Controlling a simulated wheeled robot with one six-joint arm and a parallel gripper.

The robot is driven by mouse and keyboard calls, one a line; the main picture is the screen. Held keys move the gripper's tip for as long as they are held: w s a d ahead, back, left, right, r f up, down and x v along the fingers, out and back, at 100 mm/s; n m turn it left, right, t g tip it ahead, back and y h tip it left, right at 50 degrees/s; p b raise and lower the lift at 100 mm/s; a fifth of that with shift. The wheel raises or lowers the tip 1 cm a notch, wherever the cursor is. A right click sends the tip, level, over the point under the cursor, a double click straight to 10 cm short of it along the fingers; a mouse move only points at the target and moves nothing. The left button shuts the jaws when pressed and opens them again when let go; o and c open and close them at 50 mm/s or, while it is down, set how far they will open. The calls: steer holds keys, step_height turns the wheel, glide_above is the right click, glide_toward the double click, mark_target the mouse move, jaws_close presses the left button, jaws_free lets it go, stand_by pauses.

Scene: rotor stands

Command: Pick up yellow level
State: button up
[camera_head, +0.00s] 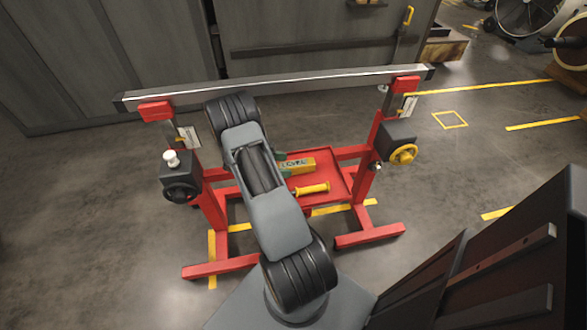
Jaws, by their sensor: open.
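The yellow level (298,165), marked with dark lettering, lies on the red tray (335,170) of the stand. Its left end is hidden behind my arm. A small dark part of my gripper (280,157) seems to show at the level's left end, just right of my arm. The rest of my gripper is hidden behind the arm links. The jaws are open. I cannot tell whether they touch the level or are around it.
A yellow-handled tool (312,189) lies on the tray in front of the level. A long metal bar (300,80) spans the red stand's two uprights. A black knob (181,190) and a yellow knob (403,154) stick out at the sides. Grey cabinets (120,50) stand behind.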

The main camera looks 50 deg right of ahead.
steer(key=c, duration=1.1)
steer(key=shift+r, duration=0.1)
